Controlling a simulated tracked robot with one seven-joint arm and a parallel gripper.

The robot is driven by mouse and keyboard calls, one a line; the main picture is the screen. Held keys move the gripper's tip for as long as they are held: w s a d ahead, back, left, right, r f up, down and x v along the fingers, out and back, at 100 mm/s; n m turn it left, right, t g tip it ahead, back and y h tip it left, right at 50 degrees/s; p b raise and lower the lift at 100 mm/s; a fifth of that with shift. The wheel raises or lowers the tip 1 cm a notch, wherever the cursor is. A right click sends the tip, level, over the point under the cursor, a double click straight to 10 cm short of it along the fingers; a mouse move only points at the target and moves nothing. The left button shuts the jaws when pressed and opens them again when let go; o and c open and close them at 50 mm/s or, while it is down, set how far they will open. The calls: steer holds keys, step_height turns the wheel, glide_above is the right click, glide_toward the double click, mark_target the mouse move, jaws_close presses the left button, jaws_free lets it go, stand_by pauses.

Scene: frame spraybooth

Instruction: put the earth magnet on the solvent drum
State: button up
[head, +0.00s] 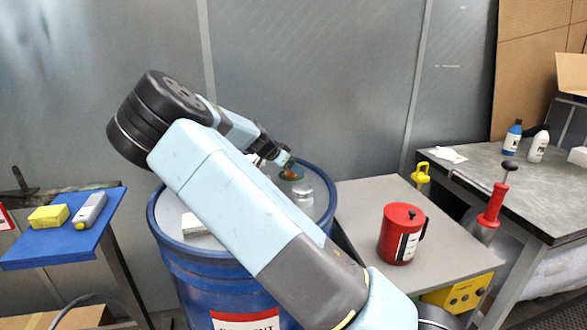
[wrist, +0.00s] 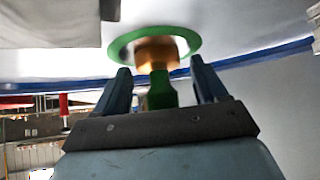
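The solvent drum (head: 190,275) is a blue drum with a pale top, in the middle of the head view, partly hidden behind my arm. The earth magnet (wrist: 157,52) appears to be the copper-coloured body with a green disc and green stem in the wrist view. Its disc seems to lie flat on the drum's pale top; in the head view it is a small orange and green spot (head: 291,175). My gripper (wrist: 162,78) is open, its fingers on either side of the green stem with a gap at each side. It also shows over the drum (head: 284,163).
A clear jar (head: 303,194) stands on the drum near the magnet, and a white block (head: 193,224) lies on its left part. A red canister (head: 402,234) is on the grey table at right. A blue table (head: 55,250) at left holds a yellow sponge (head: 48,216).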

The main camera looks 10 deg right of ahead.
steer(key=v, duration=1.2)
steer(key=s+d+n+g+y, duration=0.25)
steer(key=s+d+y, duration=0.35)
steer(key=s+d, duration=0.45)
steer(key=s+a+r+n+t+y, duration=0.1)
steer(key=s+r+n, duration=0.4)
steer(key=s, duration=1.1)
steer(key=s+a+r+n+t+y, duration=0.1)
steer(key=s+r+n+t, duration=0.2)
steer(key=s, duration=1.4)
step_height(320, 180, up, 4)
steer(key=n, duration=0.3)
steer(key=shift+t, duration=0.35)
